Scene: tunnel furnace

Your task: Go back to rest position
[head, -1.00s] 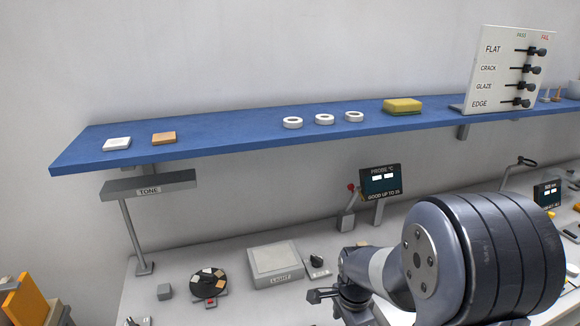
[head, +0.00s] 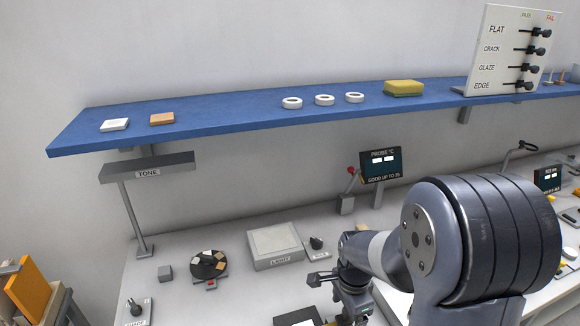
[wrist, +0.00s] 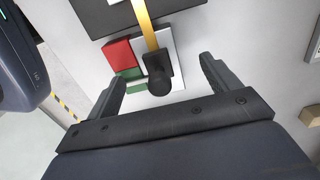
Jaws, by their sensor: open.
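My gripper (wrist: 162,72) is open in the wrist view, with its two dark fingers spread apart. A black knob or handle (wrist: 158,80) shows between the fingers, and nothing is seen clamped. The knob is at the end of a yellow strip (wrist: 145,22), over a white plate with red and green patches (wrist: 120,56). In the head view my gripper (head: 335,292) is at the bottom, low over the bench, partly hidden behind my arm's large dark joint.
A blue shelf (head: 230,121) spans the back, holding white rings (head: 324,100), a yellow sponge (head: 403,88) and a lever panel (head: 508,50). Below stand a TONE lamp (head: 148,168), a LIGHT box (head: 275,247), a round dial (head: 208,264) and a probe display (head: 381,163).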

